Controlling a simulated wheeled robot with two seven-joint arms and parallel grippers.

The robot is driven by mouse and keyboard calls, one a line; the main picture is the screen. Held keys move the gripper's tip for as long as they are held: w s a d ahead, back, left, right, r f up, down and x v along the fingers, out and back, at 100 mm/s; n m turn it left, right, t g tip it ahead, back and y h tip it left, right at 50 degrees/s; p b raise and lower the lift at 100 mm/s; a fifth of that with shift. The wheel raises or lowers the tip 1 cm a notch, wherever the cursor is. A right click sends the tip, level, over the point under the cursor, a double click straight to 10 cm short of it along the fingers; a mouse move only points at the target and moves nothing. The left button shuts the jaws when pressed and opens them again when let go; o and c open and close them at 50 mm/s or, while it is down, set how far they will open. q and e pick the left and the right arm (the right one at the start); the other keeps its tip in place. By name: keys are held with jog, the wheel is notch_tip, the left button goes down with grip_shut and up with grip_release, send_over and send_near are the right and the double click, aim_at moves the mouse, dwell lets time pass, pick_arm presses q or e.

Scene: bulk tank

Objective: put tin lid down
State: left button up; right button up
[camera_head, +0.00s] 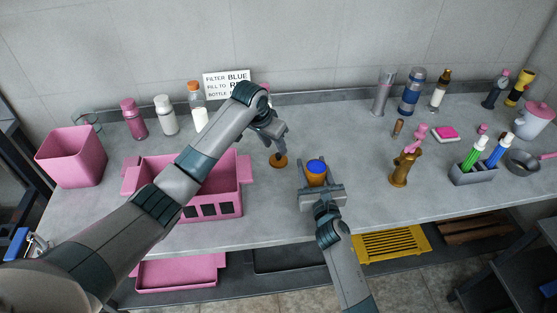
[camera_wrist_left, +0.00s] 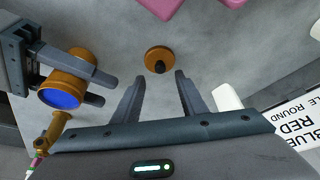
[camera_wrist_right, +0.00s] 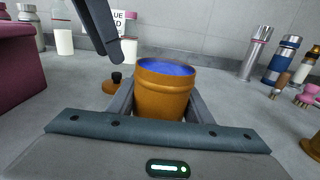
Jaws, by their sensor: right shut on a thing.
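The tin lid (camera_head: 278,161), a brown disc with a dark knob, lies flat on the grey worktop, knob up. It also shows in the left wrist view (camera_wrist_left: 158,58) and the right wrist view (camera_wrist_right: 110,86). My left gripper (camera_head: 279,143) is open and empty just above the lid, its fingers apart from the knob. The orange-brown tin (camera_head: 316,178) stands upright, lidless, with blue contents showing; it also shows in the right wrist view (camera_wrist_right: 165,95). My right gripper (camera_head: 319,180) is shut on the tin's sides.
A pink basket (camera_head: 215,207) stands left of the lid, under my left arm. A sign (camera_head: 227,84) and several bottles line the wall. A brass tap-like piece (camera_head: 401,172) and a grey holder (camera_head: 474,175) with green and blue pens stand to the right.

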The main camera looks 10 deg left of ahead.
aim_at(278, 154)
pick_arm(q)
jog(key=shift+f, duration=0.15)
jog(key=shift+x, duration=2.5)
jog(key=shift+s+a, duration=0.1)
jog(key=shift+c, duration=0.5)
grip_shut()
